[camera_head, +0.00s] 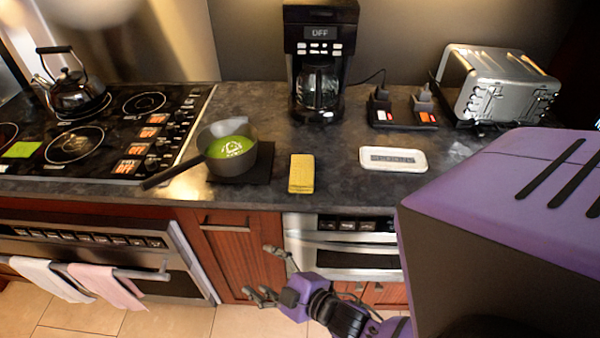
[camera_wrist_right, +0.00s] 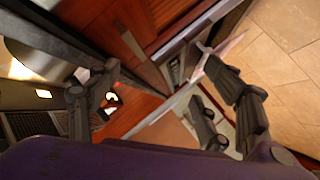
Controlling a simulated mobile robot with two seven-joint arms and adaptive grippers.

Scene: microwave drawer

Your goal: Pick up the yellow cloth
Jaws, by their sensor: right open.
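The yellow cloth (camera_head: 301,173) lies folded on the dark countertop, between the pot on its left and a white tray on its right. My right gripper (camera_head: 268,272) is below the counter's front edge, in front of the wooden cabinet, low and a little left of the cloth. Its fingers are apart and empty. In the right wrist view the open fingers (camera_wrist_right: 165,100) show with cabinet fronts and floor between and beyond them; the cloth does not show there. My left gripper is in neither view.
A grey pot (camera_head: 228,150) with green contents has its handle pointing left toward the stove (camera_head: 95,150). A white tray (camera_head: 393,160) lies right of the cloth. A coffee maker (camera_head: 319,75) and toaster (camera_head: 495,88) stand behind. The counter's front edge lies above my gripper.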

